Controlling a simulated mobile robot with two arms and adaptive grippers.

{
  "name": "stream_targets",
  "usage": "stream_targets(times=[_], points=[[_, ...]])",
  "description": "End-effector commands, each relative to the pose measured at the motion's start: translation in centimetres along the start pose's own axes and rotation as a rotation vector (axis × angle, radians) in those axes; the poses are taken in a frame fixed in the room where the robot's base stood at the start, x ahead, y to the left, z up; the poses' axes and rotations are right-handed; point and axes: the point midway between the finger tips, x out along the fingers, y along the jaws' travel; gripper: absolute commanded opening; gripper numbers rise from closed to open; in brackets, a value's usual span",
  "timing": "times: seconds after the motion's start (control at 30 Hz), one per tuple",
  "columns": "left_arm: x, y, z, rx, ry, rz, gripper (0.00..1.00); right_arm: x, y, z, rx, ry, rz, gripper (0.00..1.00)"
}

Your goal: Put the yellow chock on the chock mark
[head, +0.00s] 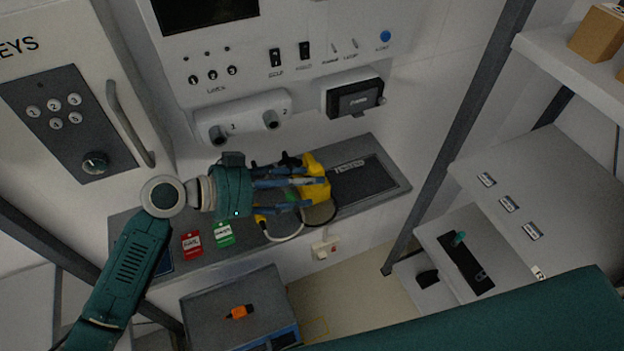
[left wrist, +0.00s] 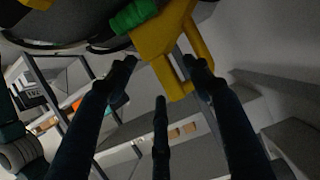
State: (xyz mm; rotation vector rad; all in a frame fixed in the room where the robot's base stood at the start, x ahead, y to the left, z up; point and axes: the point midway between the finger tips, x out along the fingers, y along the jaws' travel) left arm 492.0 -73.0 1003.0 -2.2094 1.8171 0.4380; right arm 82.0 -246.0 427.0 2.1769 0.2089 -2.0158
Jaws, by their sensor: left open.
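A yellow object (head: 317,190) lies at the fingertips of my left gripper (head: 300,188), above the grey counter. It also shows in the left wrist view (left wrist: 172,45), with two prongs and a green part (left wrist: 133,16) beside it. I cannot tell whether it is the yellow chock. The left fingers are spread, with one partly overlapping the yellow object in view; contact is unclear. A thin yellow outline (head: 317,328) shows on the floor beside the low cart; I cannot tell whether it is the chock mark. My right gripper is out of view.
The counter holds a dark mat (head: 365,185) marked TESTED, a red tag (head: 192,244), a green tag (head: 224,234) and a looped cable (head: 290,233). A low grey cart (head: 222,310) carries an orange item (head: 240,312). Shelves (head: 560,190) stand at the right behind a dark post.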

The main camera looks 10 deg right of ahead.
Motion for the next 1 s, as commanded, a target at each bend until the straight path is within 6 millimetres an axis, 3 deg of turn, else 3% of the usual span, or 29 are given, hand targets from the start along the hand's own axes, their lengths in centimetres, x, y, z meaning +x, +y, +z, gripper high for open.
stream_targets(times=[0.03, 0.17, 0.3, 0.5, 0.53, 0.77, 1.0], points=[[0.7, 0.1, -0.6, -0.004, 0.002, 0.003, 0.51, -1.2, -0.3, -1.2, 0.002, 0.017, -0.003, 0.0], [2.7, 0.0, -0.4, -0.004, 0.002, 0.002, 0.51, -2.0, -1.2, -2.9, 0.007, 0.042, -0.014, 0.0], [3.8, 0.1, -0.2, -0.001, 0.0, 0.002, 0.51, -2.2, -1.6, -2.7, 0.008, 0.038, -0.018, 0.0], [3.9, 0.1, -0.1, 0.0, 0.0, 0.001, 0.51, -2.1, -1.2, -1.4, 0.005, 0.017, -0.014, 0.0], [3.9, 0.1, -0.1, 0.0, 0.0, 0.001, 0.49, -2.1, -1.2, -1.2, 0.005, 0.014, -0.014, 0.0], [3.9, 0.0, -0.1, 0.0, 0.0, 0.001, 0.03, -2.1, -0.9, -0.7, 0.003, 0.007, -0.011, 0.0], [3.9, 0.0, -0.2, 0.002, 0.002, 0.0, 0.0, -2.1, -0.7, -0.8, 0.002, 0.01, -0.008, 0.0]])
